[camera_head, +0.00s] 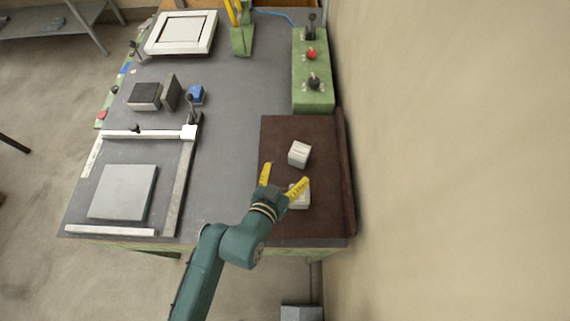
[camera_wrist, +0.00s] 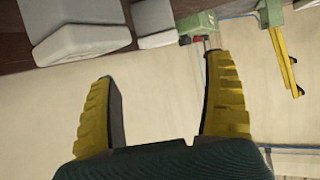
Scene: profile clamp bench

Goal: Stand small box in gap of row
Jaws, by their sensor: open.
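Two whitish box-shaped blocks lie on the brown board: the farther block (camera_head: 299,154) and the nearer block (camera_head: 303,200), partly hidden by a finger of my gripper (camera_head: 285,174). My gripper is open, its yellow fingers spread, with nothing seen between them. In the wrist view my gripper (camera_wrist: 160,72) points past two pale blocks, a large one (camera_wrist: 82,43) and a smaller-looking one (camera_wrist: 155,18). On the grey bench stand a dark box with a pale side (camera_head: 144,95), a thin dark upright piece (camera_head: 171,92) and a small blue box (camera_head: 196,94). I cannot tell which is the small box.
The brown board (camera_head: 275,135) has a raised right edge beside the wall. A green control box (camera_head: 313,75) with knobs stands behind it. A grey plate (camera_head: 123,192) lies inside metal rails at left. A white frame (camera_head: 181,33) and a green holder (camera_head: 241,40) are farther back. The bench middle is clear.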

